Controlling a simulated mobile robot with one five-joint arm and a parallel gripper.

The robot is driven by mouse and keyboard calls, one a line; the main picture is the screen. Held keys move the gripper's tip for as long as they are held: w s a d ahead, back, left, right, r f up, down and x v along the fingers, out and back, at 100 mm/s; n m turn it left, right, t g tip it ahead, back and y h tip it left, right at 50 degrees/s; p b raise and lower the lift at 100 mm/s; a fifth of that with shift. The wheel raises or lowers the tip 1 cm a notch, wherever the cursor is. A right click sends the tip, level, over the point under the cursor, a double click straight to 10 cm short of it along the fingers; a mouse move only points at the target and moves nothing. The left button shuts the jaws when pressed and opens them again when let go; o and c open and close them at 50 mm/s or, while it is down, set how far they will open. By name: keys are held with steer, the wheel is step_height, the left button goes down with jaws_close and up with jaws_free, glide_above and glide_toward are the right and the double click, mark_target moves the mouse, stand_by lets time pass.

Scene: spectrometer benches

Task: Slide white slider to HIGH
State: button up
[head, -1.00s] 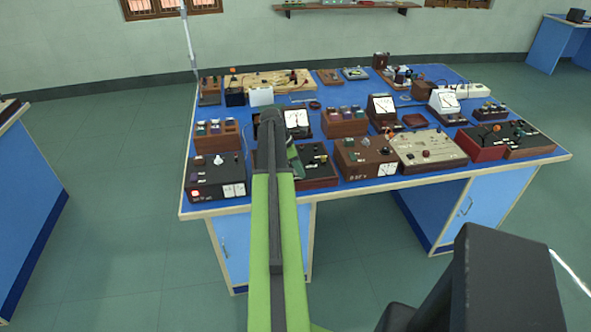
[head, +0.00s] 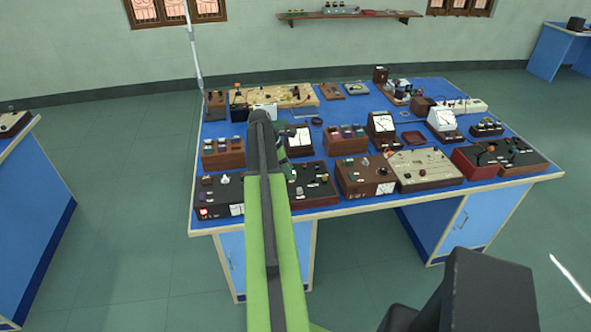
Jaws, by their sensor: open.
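I cannot make out a white slider or a HIGH mark on any device at this size. Several instruments stand on the blue bench (head: 350,204). A dark box with a red light and a white meter (head: 211,196) stands at the front left, partly behind my arm. A brown box with a white meter (head: 362,177) and a beige panel with knobs (head: 425,168) stand at the front middle. My green and black arm reaches up over the bench's left part. Its far end folds down behind the upper link, so my gripper's fingertips are hidden.
A red and dark box (head: 497,158) stands at the front right. Small meters and boxes fill the rows behind. A wall shelf (head: 350,17) hangs at the back. Another blue bench (head: 30,195) is at the left, with open floor between.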

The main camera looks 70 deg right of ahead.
steer(key=p+v, duration=0.4)
steer(key=v, duration=0.2)
steer(key=shift+r, duration=0.3)
steer(key=shift+w, duration=0.1)
steer(key=w+a+f+n+t+h+b, duration=0.1)
steer(key=w+a+f+n, duration=0.15)
steer(key=w+a, duration=0.95)
steer(key=w+a+f+n+t+b, duration=0.1)
steer(key=w+a+n, duration=0.2)
steer(key=w+a, duration=0.9)
steer(key=w+a+f+t+y+b, duration=0.1)
steer(key=a, duration=1)
steer(key=w+a+f+b, duration=0.1)
steer(key=w+a, duration=0.1)
steer(key=a, duration=0.9)
steer(key=s+a+f+m+y, duration=0.1)
steer(key=s+a+m, duration=0.5)
steer(key=a+m, duration=0.6)
steer(key=a+y, duration=0.1)
steer(key=a, duration=0.4)
steer(key=shift+t+y, duration=0.3)
steer(key=shift+t, duration=0.1)
